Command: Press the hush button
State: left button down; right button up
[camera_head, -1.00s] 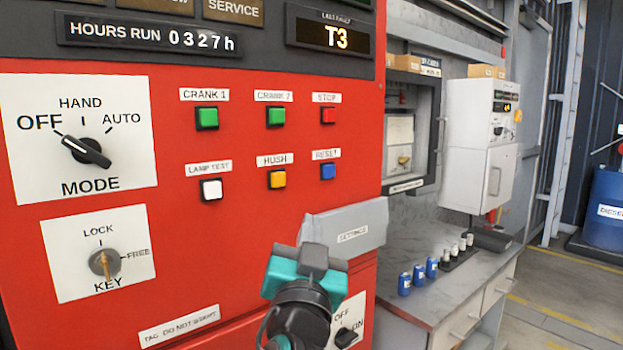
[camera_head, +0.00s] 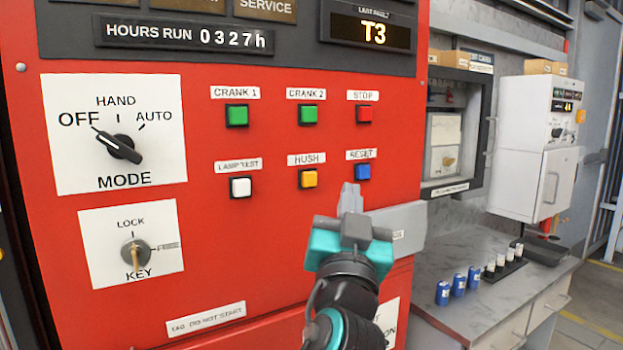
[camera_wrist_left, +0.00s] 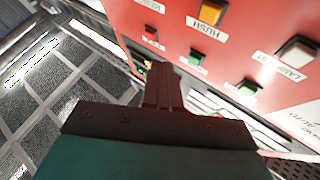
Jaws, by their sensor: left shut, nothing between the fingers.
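The hush button is an orange-yellow square (camera_head: 308,178) under the HUSH label on the red panel (camera_head: 300,250), between the white lamp test button (camera_head: 240,187) and the blue reset button (camera_head: 363,172). It also shows in the left wrist view (camera_wrist_left: 211,12) at the top, above its label. My left gripper (camera_head: 350,198) is shut and empty, its fingers pointing at the panel, below and right of the hush button in the head view. In the wrist view its fingertips (camera_wrist_left: 158,72) appear apart from the button. My right gripper is not in view.
Green crank buttons (camera_head: 237,115) and a red stop button (camera_head: 364,114) sit above. A grey settings cover (camera_head: 405,225) juts out behind my left gripper. A mode knob (camera_head: 118,146) and key switch (camera_head: 135,253) are left. A bench (camera_head: 480,285) stands right.

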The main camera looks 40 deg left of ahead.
aim_at(316, 172)
pick_arm(q)
jog(key=shift+w+a, duration=0.5)
jog(key=shift+a, duration=0.7)
jog(key=shift+w+a, duration=0.5)
jog(key=shift+a, duration=0.65)
jog(key=shift+w+a, duration=0.5)
jog(key=shift+a, duration=0.7)
jog(key=shift+a, duration=0.15)
jog(key=shift+w+a, duration=0.15)
jog(key=shift+a, duration=0.1)
jog(key=shift+w+a, duration=0.2)
jog(key=shift+a, duration=0.3)
jog(key=shift+d, duration=0.15)
jog(key=shift+s+d, duration=0.35)
jog(key=shift+d, duration=0.4)
jog(key=shift+d, duration=0.1)
